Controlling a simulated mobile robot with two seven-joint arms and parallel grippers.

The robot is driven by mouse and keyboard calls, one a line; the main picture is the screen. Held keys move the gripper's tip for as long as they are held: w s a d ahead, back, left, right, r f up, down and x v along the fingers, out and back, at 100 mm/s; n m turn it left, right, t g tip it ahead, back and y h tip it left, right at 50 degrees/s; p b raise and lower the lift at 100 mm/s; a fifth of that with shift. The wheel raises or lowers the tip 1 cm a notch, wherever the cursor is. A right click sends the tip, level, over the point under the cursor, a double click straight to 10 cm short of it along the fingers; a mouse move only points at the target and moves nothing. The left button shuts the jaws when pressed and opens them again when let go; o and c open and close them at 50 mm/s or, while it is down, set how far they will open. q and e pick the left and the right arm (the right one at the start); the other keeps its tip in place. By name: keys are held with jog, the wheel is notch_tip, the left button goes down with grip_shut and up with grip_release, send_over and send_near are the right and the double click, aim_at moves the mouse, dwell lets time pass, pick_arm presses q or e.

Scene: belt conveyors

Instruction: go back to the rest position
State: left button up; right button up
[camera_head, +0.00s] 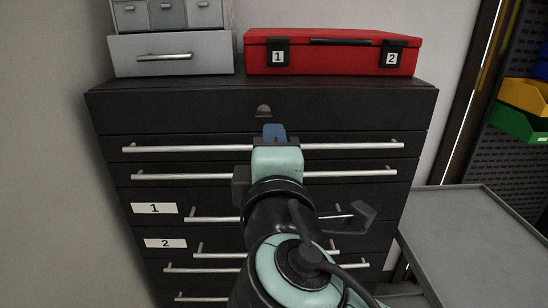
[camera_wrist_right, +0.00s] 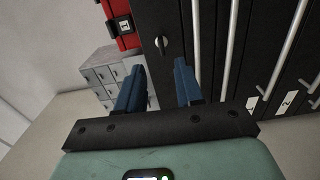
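My right gripper (camera_head: 274,133) is in front of the upper drawers of a black drawer cabinet (camera_head: 180,104). Its arm comes up from the bottom of the head view. In the right wrist view the two blue fingers of this gripper (camera_wrist_right: 160,72) stand apart with nothing between them. The cabinet (camera_wrist_right: 178,42) lies beyond the fingers there. In the head view the arm hides part of the drawer fronts and handles. My left gripper is in neither view.
A red case (camera_head: 330,53) and a grey small-drawer unit (camera_head: 170,55) stand on the cabinet. The cabinet's long silver handles (camera_head: 180,148) stick out. A grey table (camera_head: 478,235) is at the right, with yellow (camera_head: 524,95) and green (camera_head: 515,122) bins beyond.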

jog(key=shift+s, duration=0.75)
